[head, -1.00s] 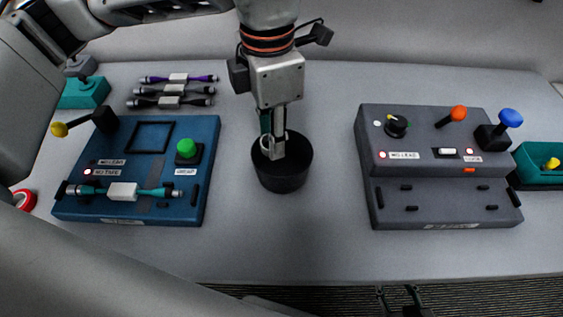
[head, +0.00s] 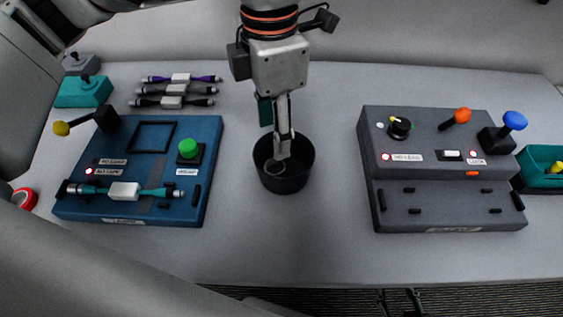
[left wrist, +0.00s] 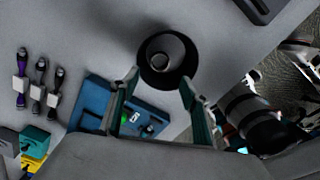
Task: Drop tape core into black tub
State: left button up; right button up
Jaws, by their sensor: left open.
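The black tub (head: 284,184) stands upright on the grey table between the two control boxes; it also shows in the left wrist view (left wrist: 184,74). The tape core, a pale thin ring (head: 274,168), is inside the tub, low against the dark interior; the left wrist view shows it as a ring in the tub (left wrist: 159,61). My left gripper (head: 281,152) points down at the tub, its fingertips at or just above the opening. In the left wrist view its two fingers (left wrist: 157,92) are spread apart with nothing between them. My right gripper is out of view.
A blue box (head: 140,215) with a teal-ended cable stands left, a grey box (head: 445,218) with knobs right. Several cables (head: 173,90) lie at the back left. A teal bin (head: 540,180) is far right, a red tape roll (head: 24,198) far left. Table front is clear.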

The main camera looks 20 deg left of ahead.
pick_arm(q)
notch_tip(320, 180, up, 10)
jog(key=shift+f, duration=0.15)
dwell(0.6)
